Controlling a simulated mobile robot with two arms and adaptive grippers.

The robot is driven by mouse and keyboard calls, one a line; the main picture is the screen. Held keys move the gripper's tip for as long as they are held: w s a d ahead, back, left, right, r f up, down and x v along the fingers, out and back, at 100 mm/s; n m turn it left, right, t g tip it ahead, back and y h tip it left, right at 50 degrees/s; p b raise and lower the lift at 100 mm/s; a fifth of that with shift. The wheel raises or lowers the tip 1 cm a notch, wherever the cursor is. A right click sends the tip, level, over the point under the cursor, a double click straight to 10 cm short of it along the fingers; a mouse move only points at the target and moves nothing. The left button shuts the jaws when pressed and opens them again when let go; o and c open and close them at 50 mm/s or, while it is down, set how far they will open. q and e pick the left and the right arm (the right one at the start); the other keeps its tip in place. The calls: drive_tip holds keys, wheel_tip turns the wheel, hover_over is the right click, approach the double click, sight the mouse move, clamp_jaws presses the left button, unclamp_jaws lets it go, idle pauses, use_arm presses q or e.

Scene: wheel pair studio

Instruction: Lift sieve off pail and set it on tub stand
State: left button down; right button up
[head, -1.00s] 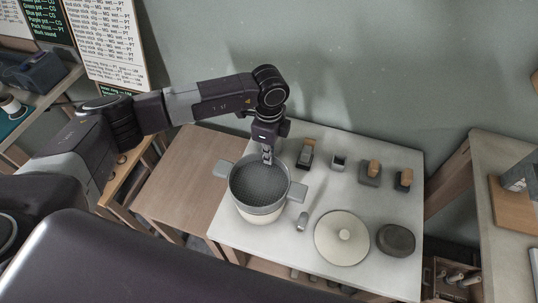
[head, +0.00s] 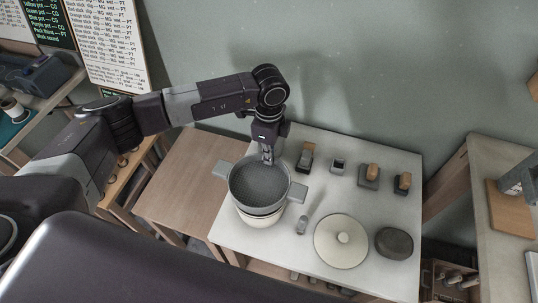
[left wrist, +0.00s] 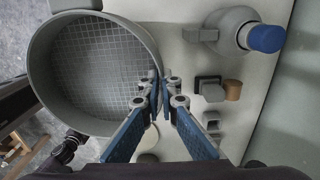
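The sieve (head: 256,186) is a round grey pan with a mesh floor and two side handles. It is over the cream pail (head: 262,220), whose wall shows below it. My left gripper (head: 268,160) is at the sieve's far rim. In the left wrist view, the left fingers (left wrist: 161,98) are closed on the rim of the sieve (left wrist: 100,58). The sieve looks roughly level and slightly raised from the pail, though the gap is hard to judge. The pail's inside is hidden. I cannot pick out the tub stand with certainty. My right gripper is out of view.
A cream lid (head: 341,241) and a dark round piece (head: 394,243) lie right of the pail on the white table (head: 270,258). A grey spoon-like tool (head: 308,217) lies between. Small grey and wooden items line the back. A bare wooden table (head: 185,175) stands left.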

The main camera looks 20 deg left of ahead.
use_arm(q)
drive_tip(key=shift+r+p, duration=0.55)
drive_tip(key=shift+r, duration=0.25)
